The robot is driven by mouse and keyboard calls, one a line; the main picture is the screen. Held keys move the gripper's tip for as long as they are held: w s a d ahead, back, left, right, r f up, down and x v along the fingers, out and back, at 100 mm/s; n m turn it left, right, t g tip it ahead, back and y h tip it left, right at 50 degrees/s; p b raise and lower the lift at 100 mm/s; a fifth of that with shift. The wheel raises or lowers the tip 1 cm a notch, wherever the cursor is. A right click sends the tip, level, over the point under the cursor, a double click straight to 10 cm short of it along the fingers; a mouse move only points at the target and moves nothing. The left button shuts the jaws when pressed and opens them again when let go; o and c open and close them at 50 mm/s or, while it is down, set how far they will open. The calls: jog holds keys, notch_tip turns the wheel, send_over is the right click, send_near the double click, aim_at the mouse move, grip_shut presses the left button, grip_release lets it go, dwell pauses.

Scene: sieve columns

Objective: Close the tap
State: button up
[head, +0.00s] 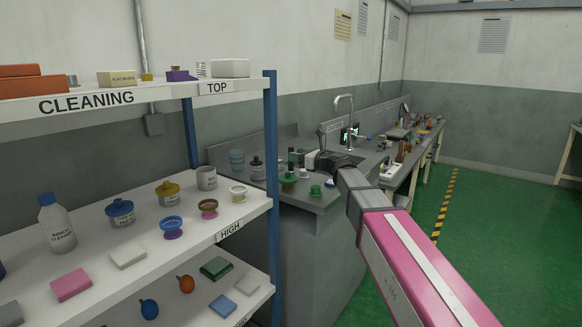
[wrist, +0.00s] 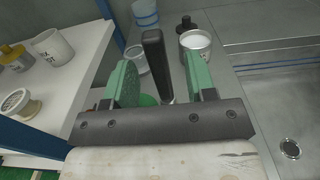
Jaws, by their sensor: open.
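The chrome tap (head: 350,115) has a curved spout and stands at the sink on the far counter in the head view. Its spout is not visible in the wrist view. My gripper (head: 327,158) is over the counter's near end, left of and in front of the spout. In the wrist view my gripper (wrist: 162,80) is open, with green pads apart. A black upright handle (wrist: 153,55) with a metal lower part shows between the pads, with gaps at both sides. I cannot tell whether it is the tap's lever.
The sink basin (wrist: 285,105), with a round drain, lies right of my gripper. A metal can (wrist: 196,44) and a dark bottle (wrist: 185,24) stand beyond the pads. A shelf unit (head: 235,215) with many items is at left. Green floor (head: 500,230) is clear at right.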

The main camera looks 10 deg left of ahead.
jog(key=x, duration=0.5)
jog(key=shift+s+r, duration=0.15)
jog(key=shift+r, duration=0.05)
grip_shut()
jog(key=shift+r, duration=0.1)
